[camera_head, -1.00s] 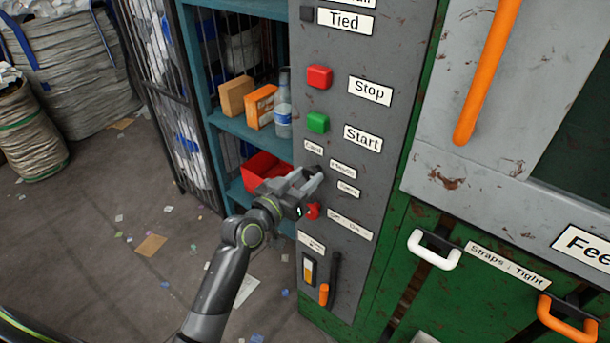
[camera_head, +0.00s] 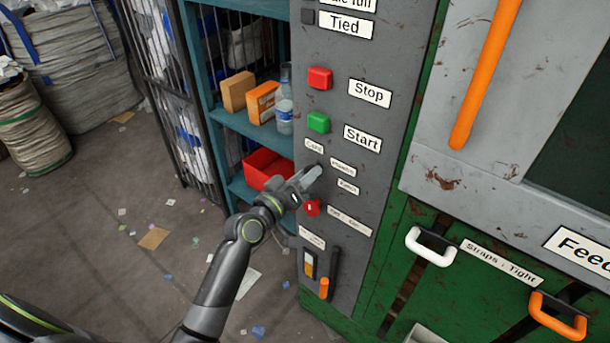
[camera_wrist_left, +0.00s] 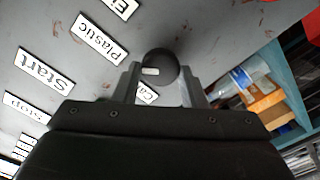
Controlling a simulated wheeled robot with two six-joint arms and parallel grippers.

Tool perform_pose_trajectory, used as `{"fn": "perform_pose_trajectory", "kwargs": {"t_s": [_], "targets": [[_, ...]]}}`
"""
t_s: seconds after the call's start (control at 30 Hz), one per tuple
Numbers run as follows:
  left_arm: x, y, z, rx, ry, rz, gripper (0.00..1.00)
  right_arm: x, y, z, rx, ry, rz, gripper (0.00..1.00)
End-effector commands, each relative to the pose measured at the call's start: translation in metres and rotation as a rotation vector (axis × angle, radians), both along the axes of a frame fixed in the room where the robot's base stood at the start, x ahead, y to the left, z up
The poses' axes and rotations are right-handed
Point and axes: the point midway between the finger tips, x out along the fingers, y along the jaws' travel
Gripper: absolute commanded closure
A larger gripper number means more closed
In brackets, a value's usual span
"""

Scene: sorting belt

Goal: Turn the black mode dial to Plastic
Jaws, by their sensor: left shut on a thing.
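The round black mode dial (camera_wrist_left: 162,64) shows in the left wrist view with a small white mark on the left part of its face. My left gripper (camera_wrist_left: 160,88) is shut on the dial, one finger on each side. The Plastic label (camera_wrist_left: 100,40) lies up and left of the dial there, and the Card label (camera_wrist_left: 147,93) lies below it, partly hidden by a finger. The white mark faces the side between these two labels. In the head view my left gripper (camera_head: 308,180) reaches the grey panel (camera_head: 385,60) and hides most of the dial. My right gripper is not in view.
Above the dial are the green Start button (camera_head: 318,122) and red Stop button (camera_head: 320,78). A red knob (camera_head: 312,208) sits close below my gripper, and an orange-tipped lever (camera_head: 324,287) is lower. A shelf with a red bin (camera_head: 266,169) stands behind on the left.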

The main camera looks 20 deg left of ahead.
Motion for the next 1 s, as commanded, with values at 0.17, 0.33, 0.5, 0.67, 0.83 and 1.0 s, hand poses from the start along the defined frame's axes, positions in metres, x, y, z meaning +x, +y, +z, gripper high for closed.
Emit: {"fn": "perform_pose_trajectory", "kwargs": {"t_s": [0.17,0.33,0.5,0.67,0.83,1.0], "targets": [[0.0,0.0,0.0,-0.002,0.001,0.001,0.85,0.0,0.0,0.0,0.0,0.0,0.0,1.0],[0.0,0.0,0.0,-0.001,0.001,0.001,0.59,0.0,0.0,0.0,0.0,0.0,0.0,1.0],[0.0,0.0,0.0,0.0,0.001,0.001,0.41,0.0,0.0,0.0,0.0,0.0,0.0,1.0],[0.0,0.0,0.0,0.0,0.0,0.0,0.41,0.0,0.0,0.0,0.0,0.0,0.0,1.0],[-0.004,0.002,-0.001,0.001,0.0,0.001,0.41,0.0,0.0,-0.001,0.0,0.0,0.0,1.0],[-0.024,0.009,-0.002,0.003,0.001,0.001,0.41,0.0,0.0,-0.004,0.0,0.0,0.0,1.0]]}}
